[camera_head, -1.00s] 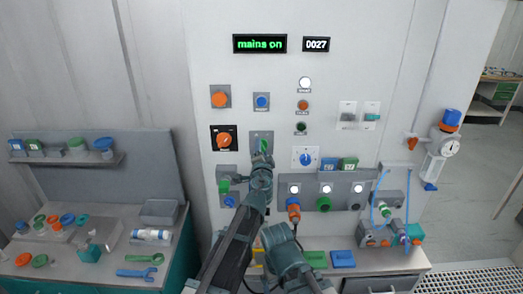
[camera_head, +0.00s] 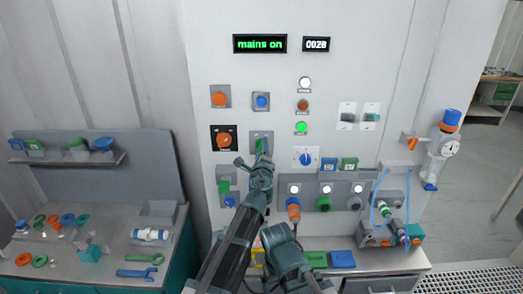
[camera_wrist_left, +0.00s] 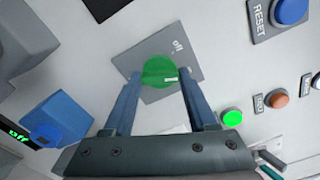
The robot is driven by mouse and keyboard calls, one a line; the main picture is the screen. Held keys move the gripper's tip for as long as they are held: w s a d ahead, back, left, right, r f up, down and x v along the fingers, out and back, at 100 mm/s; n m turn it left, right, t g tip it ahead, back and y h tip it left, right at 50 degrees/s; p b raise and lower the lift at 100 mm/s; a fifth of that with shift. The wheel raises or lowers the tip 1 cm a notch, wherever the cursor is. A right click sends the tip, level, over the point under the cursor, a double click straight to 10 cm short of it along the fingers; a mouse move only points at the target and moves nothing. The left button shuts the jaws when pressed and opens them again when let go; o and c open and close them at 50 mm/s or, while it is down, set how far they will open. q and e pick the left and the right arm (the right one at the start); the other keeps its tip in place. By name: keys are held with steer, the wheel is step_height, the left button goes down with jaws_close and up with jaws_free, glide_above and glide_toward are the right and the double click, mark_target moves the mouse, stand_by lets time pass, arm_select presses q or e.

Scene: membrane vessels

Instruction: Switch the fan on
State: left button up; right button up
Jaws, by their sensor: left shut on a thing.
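A round green knob (camera_head: 262,144) sits on a grey plate (camera_head: 268,134) on the white panel. It also shows in the left wrist view (camera_wrist_left: 159,71), with a small pale mark on its face; "off" is printed on the plate near one edge. My left gripper (camera_head: 262,158) is shut on the knob, one finger on either side of it in the left wrist view (camera_wrist_left: 160,80). A small lamp (camera_head: 301,128) right of the knob is lit green, also in the left wrist view (camera_wrist_left: 232,118). Its label is too small to read.
Around the knob are a blue reset button (camera_head: 261,101), an orange rotary switch (camera_head: 225,139) and a white-plated blue dial (camera_head: 305,157). The display (camera_head: 260,43) reads "mains on". A side bench (camera_head: 110,262) holds loose parts at left.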

arm_select(q)
steer(key=shift+s+m, duration=0.1)
steer(key=shift+m, duration=0.4)
stand_by(0.3)
steer(key=o, duration=1.4)
steer(key=shift+c, duration=0.2)
